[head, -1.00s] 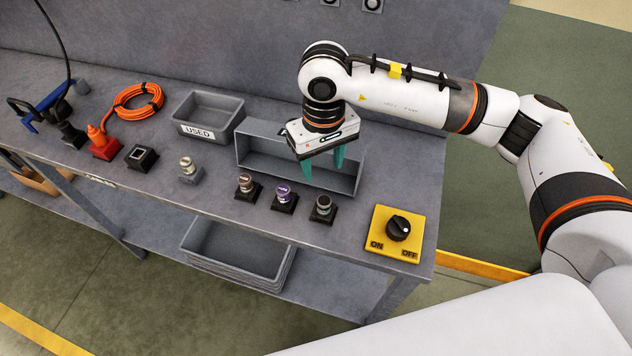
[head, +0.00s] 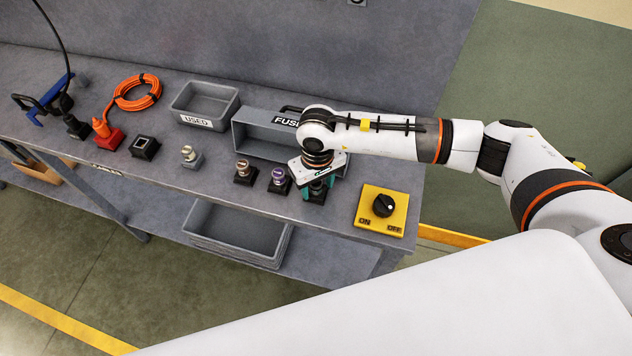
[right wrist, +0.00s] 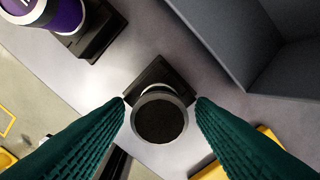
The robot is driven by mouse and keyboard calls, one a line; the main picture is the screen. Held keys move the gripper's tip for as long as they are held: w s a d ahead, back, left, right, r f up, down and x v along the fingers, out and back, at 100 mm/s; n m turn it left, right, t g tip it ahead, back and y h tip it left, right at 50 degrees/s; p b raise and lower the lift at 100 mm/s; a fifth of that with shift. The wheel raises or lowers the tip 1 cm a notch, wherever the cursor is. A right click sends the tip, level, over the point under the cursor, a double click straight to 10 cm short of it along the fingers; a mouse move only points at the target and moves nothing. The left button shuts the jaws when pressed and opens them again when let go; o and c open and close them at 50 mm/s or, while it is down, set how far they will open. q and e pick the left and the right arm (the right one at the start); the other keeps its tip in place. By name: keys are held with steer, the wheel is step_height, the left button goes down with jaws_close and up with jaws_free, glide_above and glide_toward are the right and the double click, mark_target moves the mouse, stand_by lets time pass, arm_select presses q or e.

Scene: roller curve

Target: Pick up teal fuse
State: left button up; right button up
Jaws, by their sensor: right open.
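The rightmost fuse of the row of three stands upright in a black square base (head: 317,197). In the right wrist view this fuse (right wrist: 160,118) shows a round dark top with a silvery rim; its teal colour cannot be made out. My right gripper (head: 318,187) points down over it, with its teal ribbed fingers open. In the right wrist view the two fingertips (right wrist: 161,101) are on either side of the fuse, with visible gaps. My left gripper is not in view.
A purple fuse (head: 278,175) and a brown one (head: 242,167) stand to the left. A grey fuse bin (head: 250,143) is behind. A yellow switch plate (head: 370,215) is to the right. A bin labelled USED (head: 193,121) stands further left.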

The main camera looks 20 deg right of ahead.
mark_target(317, 184)
steer(key=shift+c, duration=0.9)
steer(key=c, duration=0.9)
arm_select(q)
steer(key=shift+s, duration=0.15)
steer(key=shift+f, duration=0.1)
arm_select(e)
steer(key=shift+r, duration=0.1)
